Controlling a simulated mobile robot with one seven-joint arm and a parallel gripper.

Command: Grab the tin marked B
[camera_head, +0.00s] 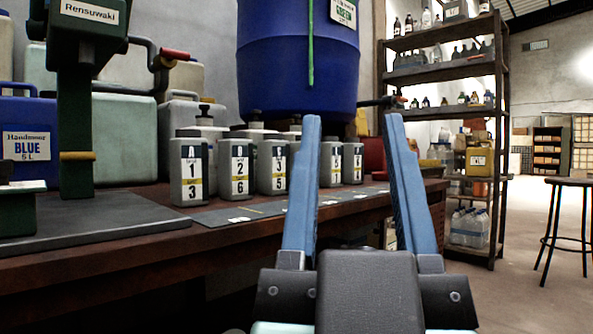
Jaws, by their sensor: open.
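The nearest tin (190,172) reads 1 above 3, the second tin (237,170) 2 above 6, and the third tin (271,167) seems to read 3 above 5. Farther tins, such as the one at the right end (353,163), have labels too small to read surely.
A big blue vat (290,60) stands behind the tins. A green press-like stand (76,130) and a blue canister (28,150) are at left. A shelf rack (440,70) and a stool (573,184) are at right, with open floor between.

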